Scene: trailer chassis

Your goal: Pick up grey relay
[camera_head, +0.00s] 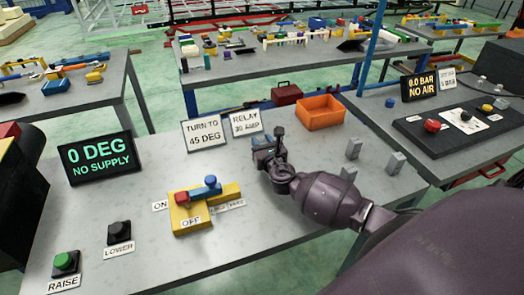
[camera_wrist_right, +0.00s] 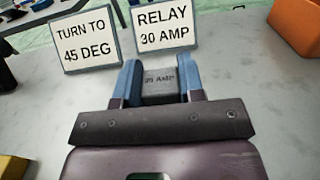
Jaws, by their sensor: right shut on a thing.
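My right gripper (camera_head: 265,143) is over the grey table near its far edge, in front of the RELAY 30 AMP sign (camera_head: 246,122). In the right wrist view its two blue fingers (camera_wrist_right: 161,82) are shut on a grey relay (camera_wrist_right: 161,85), one on each side. The relay carries small AMP lettering; its number is hard to read. I cannot tell whether it touches the table. In the head view the gripper mostly hides this relay. Other grey relay blocks stand to the right: one upper (camera_head: 353,149), one right (camera_head: 395,163), one lower (camera_head: 349,174). My left gripper is not in view.
A TURN TO 45 DEG sign (camera_head: 204,133) and an orange bin (camera_head: 320,112) stand at the far edge. A yellow switch base (camera_head: 187,217) with a red and blue handle is left. RAISE (camera_head: 66,262) and LOWER (camera_head: 119,232) buttons are front left. A display (camera_head: 97,158) reads 0 DEG NO SUPPLY.

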